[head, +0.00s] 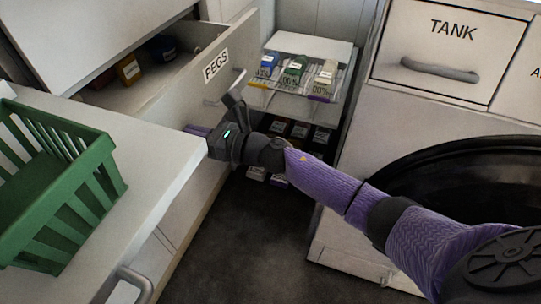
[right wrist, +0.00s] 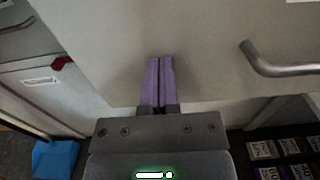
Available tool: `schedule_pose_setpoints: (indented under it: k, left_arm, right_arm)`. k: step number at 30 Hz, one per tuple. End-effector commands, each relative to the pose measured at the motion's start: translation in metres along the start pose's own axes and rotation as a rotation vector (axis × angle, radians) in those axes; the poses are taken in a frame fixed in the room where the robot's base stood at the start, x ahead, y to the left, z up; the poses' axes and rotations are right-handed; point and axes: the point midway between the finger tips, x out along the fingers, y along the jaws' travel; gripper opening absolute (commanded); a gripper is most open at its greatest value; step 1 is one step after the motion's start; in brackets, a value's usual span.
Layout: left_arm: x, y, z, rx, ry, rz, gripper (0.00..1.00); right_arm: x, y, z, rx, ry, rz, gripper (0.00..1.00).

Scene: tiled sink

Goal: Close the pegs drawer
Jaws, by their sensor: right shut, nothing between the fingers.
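The pegs drawer (head: 190,84) stands pulled out at the left, with its "PEGS" label on the front panel. Its bar handle (head: 236,88) is partly hidden by my right arm, and also shows at the right in the right wrist view (right wrist: 285,68). Inside the drawer are a yellow item (head: 128,68) and dark and blue items. My right gripper (head: 195,130) is shut and empty, its purple fingers at the lower part of the drawer front. In the right wrist view the fingers (right wrist: 160,82) point at the pale panel, left of the handle; contact is unclear. My left gripper is not in view.
A green basket (head: 60,185) sits on the white counter (head: 150,165) at the left. Behind my arm, a shelf rack (head: 305,88) holds labelled blue, green and white items. The "TANK" drawer (head: 450,50) is shut, above a large black basin (head: 470,180). Dark floor lies between.

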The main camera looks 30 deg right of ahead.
Motion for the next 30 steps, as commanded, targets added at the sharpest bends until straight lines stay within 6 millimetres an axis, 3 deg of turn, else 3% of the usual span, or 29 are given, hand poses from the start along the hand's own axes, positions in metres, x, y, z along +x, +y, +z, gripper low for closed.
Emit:
schedule_pose_setpoints:
  k: [9,20,25,30]
  left_arm:
    - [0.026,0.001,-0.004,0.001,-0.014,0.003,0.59]
    - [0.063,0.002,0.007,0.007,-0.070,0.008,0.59]
    - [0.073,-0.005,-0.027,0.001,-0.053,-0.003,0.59]
    - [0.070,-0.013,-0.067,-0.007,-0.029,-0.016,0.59]
  right_arm:
    - [0.061,0.000,-0.005,0.001,0.000,0.002,0.00]
    - [0.128,0.000,-0.009,0.002,0.003,0.002,0.00]
    - [0.153,0.000,-0.009,0.002,0.003,0.003,0.00]
    - [0.171,0.000,-0.007,0.001,0.003,0.003,0.00]
